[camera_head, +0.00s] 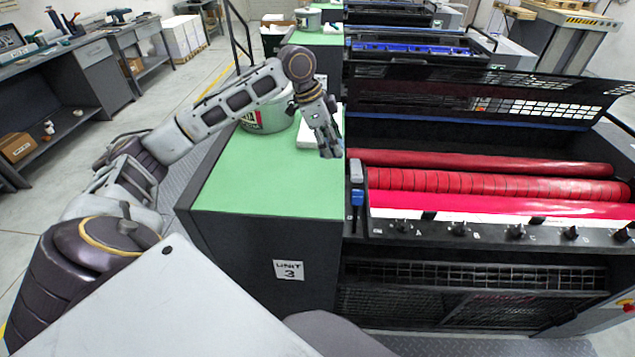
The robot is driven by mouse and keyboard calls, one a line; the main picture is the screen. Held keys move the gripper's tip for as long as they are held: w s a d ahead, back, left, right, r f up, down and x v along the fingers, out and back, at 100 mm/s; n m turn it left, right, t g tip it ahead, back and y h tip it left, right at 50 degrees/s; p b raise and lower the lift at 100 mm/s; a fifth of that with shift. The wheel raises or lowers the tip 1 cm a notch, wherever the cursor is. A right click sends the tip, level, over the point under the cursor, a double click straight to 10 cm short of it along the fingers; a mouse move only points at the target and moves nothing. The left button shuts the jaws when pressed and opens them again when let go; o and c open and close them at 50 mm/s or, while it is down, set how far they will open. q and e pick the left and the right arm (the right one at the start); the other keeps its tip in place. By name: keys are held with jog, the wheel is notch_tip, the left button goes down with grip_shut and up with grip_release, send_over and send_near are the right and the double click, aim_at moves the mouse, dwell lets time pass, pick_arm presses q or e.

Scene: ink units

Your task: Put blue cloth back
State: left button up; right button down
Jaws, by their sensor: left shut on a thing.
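My left gripper (329,150) reaches over the right edge of the green top (262,180) of the unit 3 cabinet, pointing down. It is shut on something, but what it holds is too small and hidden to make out. I cannot pick out a blue cloth clearly. A white flat item (306,137) lies on the green top just left of the gripper, partly hidden by it. A small blue-handled thing (357,196) stands upright at the left end of the ink unit, lower right of the gripper. My right gripper is not in view.
A grey-green can (265,118) with a red label stands on the green top behind my arm. Red ink rollers (480,183) lie open to the right, under a raised dark guard (480,95). The front of the green top is clear. A workbench (60,60) stands far left.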

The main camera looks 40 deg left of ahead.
pick_arm(q)
jog(key=shift+s, duration=0.1)
dwell(0.4)
jog(key=shift+f, duration=3.1)
jog(key=shift+f, duration=1.9)
jog(key=shift+p, duration=0.35)
jog(key=o, duration=1)
jog(key=shift+f, duration=0.1)
